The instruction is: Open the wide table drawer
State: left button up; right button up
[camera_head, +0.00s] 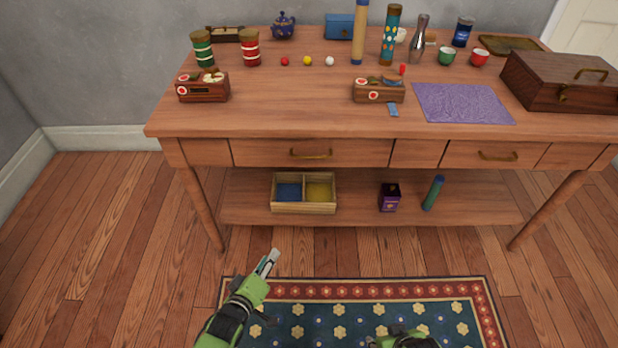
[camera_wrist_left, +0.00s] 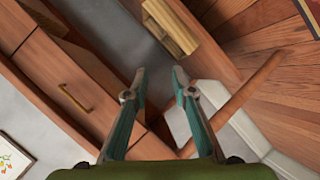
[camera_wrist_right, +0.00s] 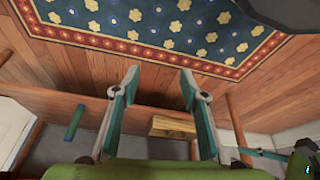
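The wide drawer (camera_head: 262,152) is in the front of the wooden table (camera_head: 290,100), left of the middle. It is shut, its front flush with the table. Its brass handle (camera_head: 311,154) is a horizontal bar. A drawer front with a brass handle (camera_wrist_left: 75,98) also shows in the left wrist view, left of the fingers. My left gripper (camera_head: 268,262) is open and empty, in front of and below the drawer, apart from it. My right gripper (camera_wrist_right: 158,75) is open and empty; only part of its arm shows at the bottom edge of the head view.
A narrower drawer (camera_head: 495,155) with a similar handle is at the right. The low shelf (camera_head: 350,209) holds a divided box (camera_head: 304,208), a purple box (camera_head: 389,198) and a teal cylinder (camera_head: 433,193). A patterned rug (camera_head: 360,291) lies in front. Several items stand on the tabletop.

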aim_at(309, 161)
pick_arm(q)
jog(key=w+d+r+n+t+h+b, duration=0.2)
jog(key=w+d+r+n+t+b, duration=0.15)
jog(key=r, duration=0.55)
jog(key=w+d+r+n+t+h+b, duration=0.2)
jog(key=w+d+r+b, duration=0.15)
jog(key=r, duration=0.45)
pick_arm(e)
notch_tip(309, 161, up, 11)
jog(key=w+t, duration=0.2)
pick_arm(q)
jog(key=shift+m, duration=0.25)
jog(key=b+x, duration=0.1)
jog(key=x, duration=0.3)
jog(key=b+x, duration=0.1)
jog(key=x, duration=0.4)
jog(key=a+b+x, duration=0.1)
jog(key=x, duration=0.3)
jog(key=shift+w+r+b, duration=0.2)
jog(key=shift+w+b, duration=0.15)
jog(key=shift+w, duration=0.2)
pick_arm(e)
jog(key=w+a+r+t+y, duration=0.2)
jog(key=w+a+r+t, duration=0.3)
jog(key=w+r+t, duration=0.3)
jog(key=w+r, duration=0.4)
jog(key=r, duration=0.1)
jog(key=shift+w+t+y, duration=0.4)
pick_arm(q)
jog(key=shift+c, duration=0.3)
